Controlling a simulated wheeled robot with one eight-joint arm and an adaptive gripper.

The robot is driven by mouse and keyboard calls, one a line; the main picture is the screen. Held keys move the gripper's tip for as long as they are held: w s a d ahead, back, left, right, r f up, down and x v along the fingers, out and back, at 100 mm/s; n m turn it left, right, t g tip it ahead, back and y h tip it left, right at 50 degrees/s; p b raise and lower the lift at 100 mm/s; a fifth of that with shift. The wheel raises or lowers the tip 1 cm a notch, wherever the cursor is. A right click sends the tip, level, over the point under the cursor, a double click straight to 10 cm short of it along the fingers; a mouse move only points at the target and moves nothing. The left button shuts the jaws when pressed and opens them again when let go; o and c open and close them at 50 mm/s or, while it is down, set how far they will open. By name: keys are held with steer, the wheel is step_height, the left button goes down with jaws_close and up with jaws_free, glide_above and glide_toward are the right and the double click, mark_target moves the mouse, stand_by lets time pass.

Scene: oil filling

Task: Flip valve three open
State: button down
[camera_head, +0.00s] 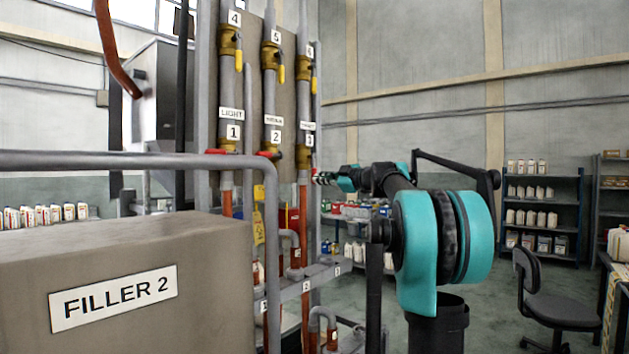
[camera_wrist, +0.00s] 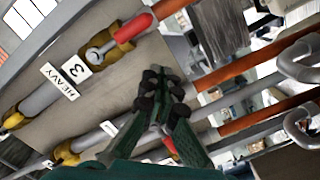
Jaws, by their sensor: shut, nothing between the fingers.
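Valve three is a brass valve (camera_head: 303,157) on the right-hand of three pipes, below a tag marked 3 (camera_head: 309,140). In the wrist view its brass body (camera_wrist: 108,42) is at upper left beside the tags 3 and HEAVY. Its red lever (camera_wrist: 133,28) points to the upper right, in line with the pipe, toward the orange section. My gripper (camera_wrist: 163,76) is shut and empty, to the lower right of the lever and apart from it in the wrist picture. In the head view my gripper (camera_head: 318,178) is just right of the pipe, below the valve.
Valve one (camera_head: 228,149) and valve two (camera_head: 272,155) have red levers sticking out sideways to the left. Upper valves 4 and 5 have yellow levers. A grey rail (camera_head: 130,161) and the FILLER 2 box (camera_head: 150,270) stand in front. A chair (camera_head: 556,300) stands at right.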

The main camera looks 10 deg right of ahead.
steer(key=v, duration=0.6)
steer(key=shift+s+a+f, duration=0.1)
steer(key=shift+a, duration=0.15)
steer(key=s+a+f+m+g+h, duration=0.1)
steer(key=s+a+f+m+g, duration=0.3)
steer(key=f, duration=0.7)
steer(key=s+a+f+m+h, duration=0.1)
steer(key=s+a+f+h, duration=0.1)
steer(key=s+f, duration=0.65)
steer(key=s+a+f+m+g+h, duration=0.1)
steer(key=s+a+f+m+g, duration=0.15)
steer(key=f, duration=1.05)
steer(key=s+d+f+m+g+h, duration=0.1)
steer(key=s+f+m+h, duration=0.1)
steer(key=s+f, duration=0.6)
steer(key=s+d+f+m+g+h, duration=0.1)
steer(key=s+f+m, duration=0.3)
steer(key=s+f, duration=0.5)
steer(key=s+d+f+m+g+h, duration=0.1)
steer(key=s+d+f+m+h, duration=0.2)
steer(key=s+f, duration=0.5)
steer(key=shift+s+d+f+m+h, duration=0.2)
steer(key=shift+f+m+h, duration=0.25)
steer(key=shift+f, duration=0.45)
steer(key=shift+d, duration=0.1)
